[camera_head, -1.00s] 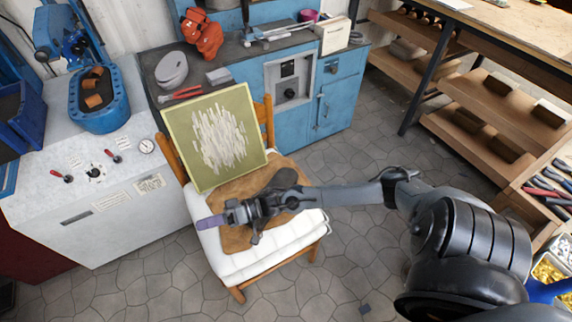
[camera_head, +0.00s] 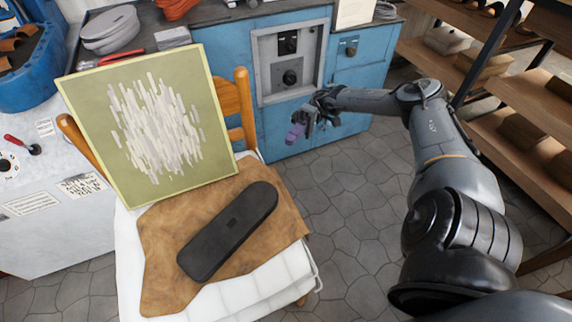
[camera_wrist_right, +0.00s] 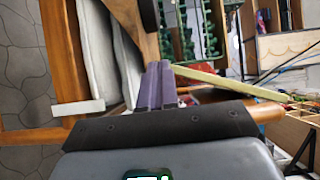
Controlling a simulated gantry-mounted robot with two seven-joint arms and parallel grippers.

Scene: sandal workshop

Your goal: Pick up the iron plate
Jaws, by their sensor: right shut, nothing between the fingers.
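A long black plate with rounded ends (camera_head: 228,230), which I take for the iron plate, lies flat on a brown leather piece (camera_head: 165,235) on the chair's white cushion. A dark rounded edge at the top of the right wrist view (camera_wrist_right: 150,14) looks like one end of it. My right gripper (camera_head: 294,133) is off to the right of the chair, in front of the blue cabinet, apart from the plate. Its purple fingers (camera_wrist_right: 158,85) are shut and empty. My left gripper is not in view.
A green-framed picture (camera_head: 150,122) leans on the wooden chair back (camera_head: 233,107), behind the plate. A blue cabinet (camera_head: 352,110) stands behind. Wooden shelves (camera_head: 490,75) are at right, a grey-white bench (camera_head: 45,225) at left. The floor right of the chair is clear.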

